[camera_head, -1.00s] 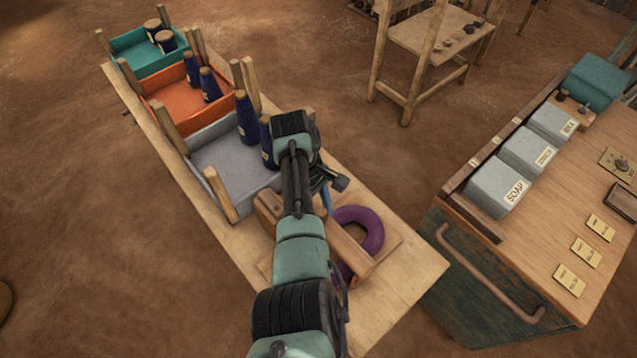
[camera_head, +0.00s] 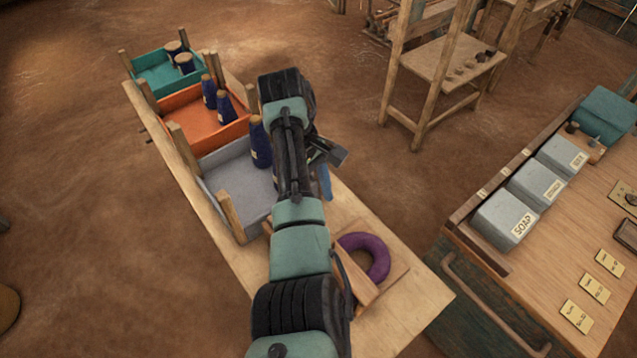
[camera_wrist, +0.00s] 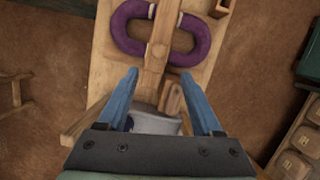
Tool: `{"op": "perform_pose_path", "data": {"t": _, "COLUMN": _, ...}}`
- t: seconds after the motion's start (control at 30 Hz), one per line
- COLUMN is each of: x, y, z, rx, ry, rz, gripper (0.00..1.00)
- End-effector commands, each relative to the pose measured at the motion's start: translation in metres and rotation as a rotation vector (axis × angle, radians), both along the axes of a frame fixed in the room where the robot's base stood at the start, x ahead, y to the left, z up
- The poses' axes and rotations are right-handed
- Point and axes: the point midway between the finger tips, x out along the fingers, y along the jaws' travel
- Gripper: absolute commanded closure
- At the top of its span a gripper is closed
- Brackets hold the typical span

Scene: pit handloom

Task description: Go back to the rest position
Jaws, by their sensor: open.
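My gripper (camera_wrist: 160,72) is open and empty in the wrist view, its two blue fingers apart. It points down over the wooden bench (camera_wrist: 107,73), with the purple ring (camera_wrist: 128,28) and a wooden bar across it beyond the fingertips. In the head view my arm reaches up over the bench and one blue fingertip of my gripper (camera_head: 326,182) shows beside it. My arm hides part of the grey tray (camera_head: 234,185) and of the purple ring (camera_head: 372,252).
A teal tray (camera_head: 152,72) and an orange tray (camera_head: 197,127) with dark blue cones stand farther along the bench. A wooden cabinet (camera_head: 545,235) with grey boxes (camera_head: 507,222) is at right. A wooden stand (camera_head: 447,62) is behind.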

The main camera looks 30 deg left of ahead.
Motion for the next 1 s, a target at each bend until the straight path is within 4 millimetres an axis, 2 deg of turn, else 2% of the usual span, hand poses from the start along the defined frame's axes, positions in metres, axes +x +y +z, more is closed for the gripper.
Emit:
{"op": "perform_pose_path", "data": {"t": 0.53, "x": 0.0, "y": 0.001, "z": 0.001, "rx": 0.002, "ry": -0.003, "rz": 0.0, "gripper": 0.33}}
{"op": "perform_pose_path", "data": {"t": 0.67, "x": 0.013, "y": 0.006, "z": 0.007, "rx": 0.06, "ry": -0.07, "rz": -0.022, "gripper": 0.33}}
{"op": "perform_pose_path", "data": {"t": 0.77, "x": 0.041, "y": 0.018, "z": 0.028, "rx": 0.186, "ry": -0.218, "rz": -0.075, "gripper": 0.33}}
{"op": "perform_pose_path", "data": {"t": 0.87, "x": 0.08, "y": 0.027, "z": 0.07, "rx": 0.372, "ry": -0.432, "rz": -0.162, "gripper": 0.33}}
{"op": "perform_pose_path", "data": {"t": 0.97, "x": 0.115, "y": 0.024, "z": 0.131, "rx": 0.574, "ry": -0.665, "rz": -0.263, "gripper": 0.33}}
{"op": "perform_pose_path", "data": {"t": 1.0, "x": 0.126, "y": 0.018, "z": 0.159, "rx": 0.654, "ry": -0.758, "rz": -0.304, "gripper": 0.33}}
